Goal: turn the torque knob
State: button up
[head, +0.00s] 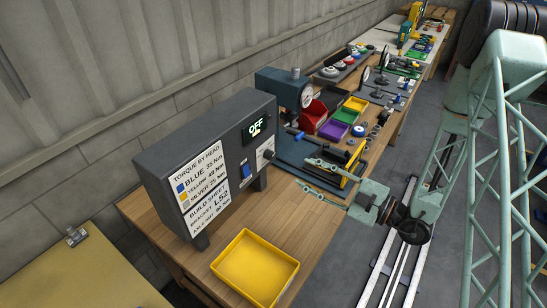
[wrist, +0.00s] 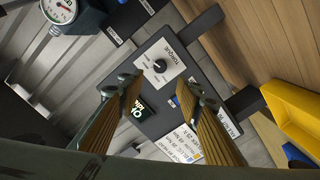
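A dark grey control box (head: 210,160) stands on the wooden bench in the head view. Its black torque knob (head: 267,154) sits on a white plate on the front panel, right of a blue switch (head: 245,170). My gripper (head: 306,174) is open and empty, apart from the box and in front of the panel. In the wrist view its fingertips (wrist: 162,84) lie either side of the knob; the left finger partly covers the display.
A yellow tray (head: 256,268) lies on the bench in front of the box. A gauge device (head: 285,90), coloured bins (head: 340,115) and small parts stand farther along the bench. Printed torque and build sheets (head: 203,190) cover the box's left side.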

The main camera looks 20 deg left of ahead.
aim_at(272, 156)
jog(key=shift+a, duration=0.1)
jog(key=shift+b+x, duration=0.4)
jog(key=shift+x, duration=6.35)
jog(key=c, duration=0.8)
